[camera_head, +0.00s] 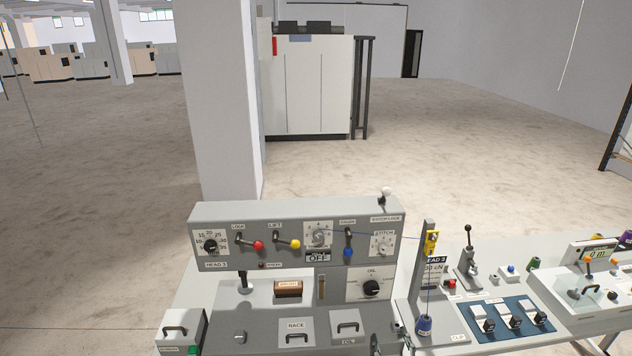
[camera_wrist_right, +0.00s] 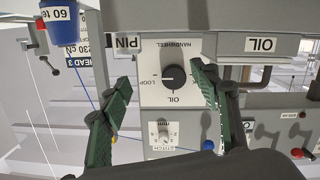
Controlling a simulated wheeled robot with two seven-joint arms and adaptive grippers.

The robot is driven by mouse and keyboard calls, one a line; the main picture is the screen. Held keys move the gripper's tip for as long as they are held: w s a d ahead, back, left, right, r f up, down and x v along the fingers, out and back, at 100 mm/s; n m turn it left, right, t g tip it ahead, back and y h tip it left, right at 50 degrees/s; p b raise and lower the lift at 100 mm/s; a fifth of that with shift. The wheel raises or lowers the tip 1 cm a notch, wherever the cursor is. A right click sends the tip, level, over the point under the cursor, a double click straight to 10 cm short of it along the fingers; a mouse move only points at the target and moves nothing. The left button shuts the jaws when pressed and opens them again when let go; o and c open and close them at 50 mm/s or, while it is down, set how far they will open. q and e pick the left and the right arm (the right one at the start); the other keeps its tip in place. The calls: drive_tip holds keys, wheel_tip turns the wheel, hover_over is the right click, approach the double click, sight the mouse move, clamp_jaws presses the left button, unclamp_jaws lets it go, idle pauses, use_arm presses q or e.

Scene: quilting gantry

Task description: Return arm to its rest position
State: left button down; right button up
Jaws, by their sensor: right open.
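My right gripper (camera_wrist_right: 160,76) shows in the right wrist view with its two green-padded fingers wide apart and nothing between them. Beyond the gap is the grey control panel with a black rotary dial (camera_wrist_right: 174,78) on a white plate, marked OIL, LOOP and HANDWHEEL. The fingers appear apart from the dial. The same dial (camera_head: 371,288) is in the head view, at the lower right of the panel (camera_head: 290,211). In the head view I cannot clearly make out the right gripper. My left gripper is in neither view.
A thread post with a yellow part (camera_head: 431,242) and a blue cone (camera_head: 424,325) stands right of the panel. Red (camera_head: 258,245), yellow (camera_head: 296,244) and blue (camera_head: 348,252) lever knobs stick out. Blue switch plate (camera_head: 507,318) lies farther right. A pillar (camera_head: 217,100) stands behind; floor beyond is open.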

drive_tip(key=s+d+f+m+g+h, duration=0.1)
drive_tip(key=s+d+f+g, duration=0.25)
drive_tip(key=s+f, duration=0.45)
drive_tip(key=s+d+f+m+g, duration=0.1)
drive_tip(key=s+d+f+g, duration=0.25)
drive_tip(key=s, duration=0.75)
drive_tip(key=s+d+f+g, duration=0.1)
drive_tip(key=s+f+g, duration=0.15)
drive_tip(key=s, duration=0.85)
drive_tip(key=s+d+f+g, duration=0.1)
drive_tip(key=s+g, duration=0.3)
drive_tip(key=s, duration=0.7)
wheel_tip(320, 180, down, 31)
drive_tip(key=s+a+b, duration=0.1)
drive_tip(key=s+f+g, duration=0.2)
drive_tip(key=s+f, duration=1.6)
drive_tip(key=s, duration=0.1)
drive_tip(key=shift+s+f+n+y+b, duration=0.15)
drive_tip(key=shift+s+n+y+b, duration=0.15)
drive_tip(key=shift+y+b, duration=0.1)
